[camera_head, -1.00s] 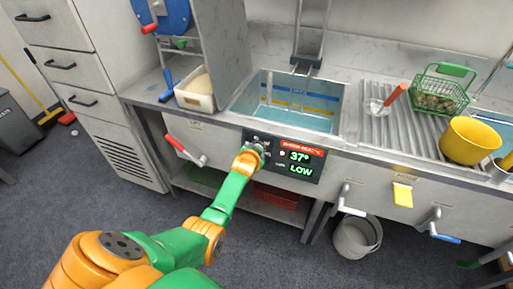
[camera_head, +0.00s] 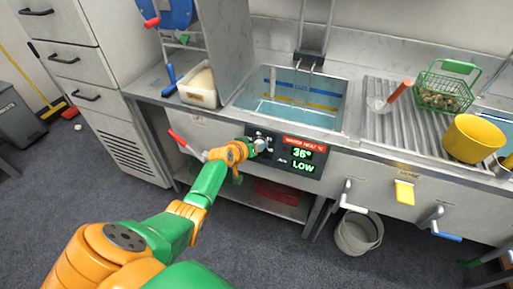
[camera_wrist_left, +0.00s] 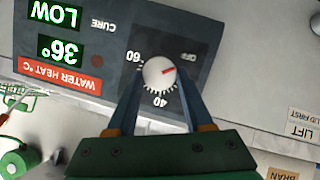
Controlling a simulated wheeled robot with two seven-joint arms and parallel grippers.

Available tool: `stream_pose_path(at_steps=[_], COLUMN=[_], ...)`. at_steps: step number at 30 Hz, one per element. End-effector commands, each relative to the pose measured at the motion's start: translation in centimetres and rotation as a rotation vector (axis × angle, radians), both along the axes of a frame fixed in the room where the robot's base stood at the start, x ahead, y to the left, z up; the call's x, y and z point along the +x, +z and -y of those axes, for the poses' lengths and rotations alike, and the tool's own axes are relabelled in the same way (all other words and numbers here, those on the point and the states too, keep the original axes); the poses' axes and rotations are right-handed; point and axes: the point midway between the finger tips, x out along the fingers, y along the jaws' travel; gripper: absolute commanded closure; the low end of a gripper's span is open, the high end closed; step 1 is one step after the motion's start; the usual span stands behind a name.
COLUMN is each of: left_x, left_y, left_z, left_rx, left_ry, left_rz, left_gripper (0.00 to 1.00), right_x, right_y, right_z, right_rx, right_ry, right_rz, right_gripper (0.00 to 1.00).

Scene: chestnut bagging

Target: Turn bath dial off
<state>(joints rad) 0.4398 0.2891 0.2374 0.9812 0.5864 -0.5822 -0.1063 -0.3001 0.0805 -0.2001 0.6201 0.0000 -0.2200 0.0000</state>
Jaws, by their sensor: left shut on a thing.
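The bath dial (camera_wrist_left: 158,73) is a white round knob with a red mark, on the dark panel (camera_wrist_left: 200,35) labelled WATER HEAT. In the upside-down left wrist view, the red mark points right, just below the OFF label. The numbers 40 and 60 show below and left of the knob. My left gripper (camera_wrist_left: 160,84) is shut on the dial, with a finger on each side. In the head view, my left gripper (camera_head: 257,147) is at the left part of the panel. The display (camera_head: 303,160) reads 36° and LOW.
The water bath (camera_head: 290,112) is above the panel. A red-handled lever (camera_head: 176,137) is left of my gripper. A draining board (camera_head: 395,125), a green basket (camera_head: 443,92) and a yellow bowl (camera_head: 472,138) are to the right. A bucket (camera_head: 358,233) stands on the floor.

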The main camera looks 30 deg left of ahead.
Motion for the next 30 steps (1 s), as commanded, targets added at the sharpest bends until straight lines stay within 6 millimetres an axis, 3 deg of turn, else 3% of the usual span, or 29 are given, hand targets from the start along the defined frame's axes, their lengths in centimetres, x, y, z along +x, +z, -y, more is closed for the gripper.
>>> stream_pose_path(at_steps=[10, 25, 26, 29, 30], left_x=[-0.08, -0.08, -0.08, -0.07, -0.07], left_y=[-0.18, -0.12, -0.12, -0.12, -0.11], left_z=[-0.08, -0.07, -0.07, -0.08, -0.08], left_rx=[-0.104, -0.120, -0.120, -0.119, -0.119], left_ry=[0.034, 0.038, 0.038, 0.038, 0.038], left_rz=[0.023, 0.027, 0.027, 0.027, 0.028], left_gripper=[1.00, 1.00, 0.46, 0.19, 0.19], right_x=[0.00, 0.00, 0.00, 0.00, 0.00], right_y=[-0.68, -0.70, -0.70, -0.70, -0.70], right_z=[-0.02, -0.04, -0.05, -0.05, -0.05], right_rx=[0.000, 0.001, 0.001, 0.001, 0.001], right_ry=[0.000, -0.001, -0.001, -0.001, -0.001], right_rz=[0.000, 0.000, 0.000, 0.000, 0.000], right_gripper=[0.50, 0.50, 0.50, 0.50, 0.50])
